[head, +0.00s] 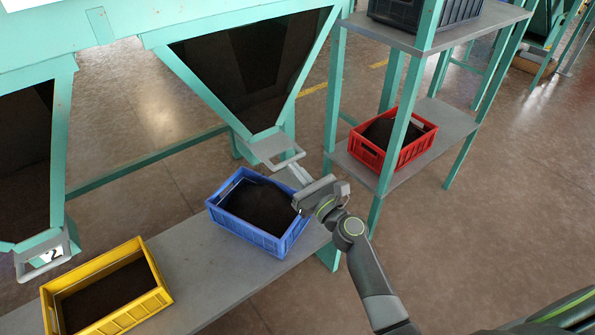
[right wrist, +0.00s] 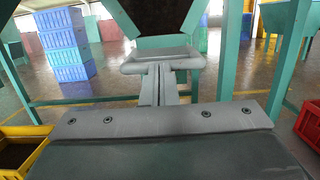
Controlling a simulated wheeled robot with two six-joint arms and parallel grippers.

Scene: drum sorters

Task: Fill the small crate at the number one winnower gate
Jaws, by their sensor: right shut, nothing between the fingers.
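A hopper (head: 250,75) with green edges ends in a grey gate with a bar handle (head: 284,158). No number shows on this gate. A blue crate (head: 246,237) stands below it on a grey bench, nearly full of dark grain. My right gripper (head: 298,172) is shut and empty, over the crate's back right side, with its fingertips close to the handle. In the right wrist view the fingers (right wrist: 158,78) point at the handle (right wrist: 160,61) just ahead; I cannot tell whether they touch. My left gripper is not in view.
A yellow crate (head: 108,320) with dark grain stands left under a gate marked 2 (head: 45,257). A red crate (head: 395,158) with dark content is on a shelf (head: 440,125) at right, its green posts near my arm. Stacked blue crates (right wrist: 68,52) stand far behind.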

